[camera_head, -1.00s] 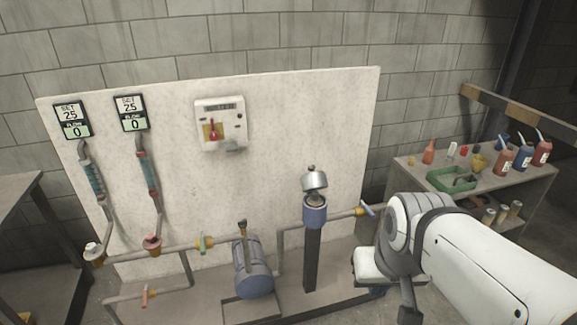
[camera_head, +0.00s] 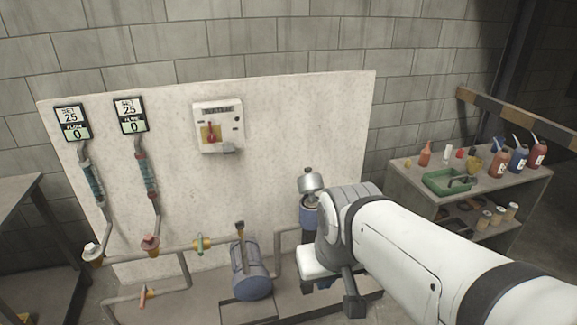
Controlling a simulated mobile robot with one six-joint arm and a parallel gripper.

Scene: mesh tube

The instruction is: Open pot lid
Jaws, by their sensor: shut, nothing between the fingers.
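The pot is a blue cylinder (camera_head: 309,215) on a dark post, right of the white board's middle. Its silver domed lid (camera_head: 311,183) has a small knob on top and looks tilted at the pot's top; I cannot tell how far it stands from the rim. My arm comes in from the lower right and covers the pot's right side and the post. My gripper (camera_head: 353,302) seems to be the dark end hanging below the wrist, right of and lower than the pot. It looks shut and empty, apart from the lid; its fingers are hard to make out.
A blue tank (camera_head: 251,270) and pipes with valves (camera_head: 199,244) stand left of the pot. A switch box (camera_head: 219,127) and two flow displays (camera_head: 131,114) are on the board. A shelf (camera_head: 405,177) at right holds bottles and a green tray (camera_head: 447,181).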

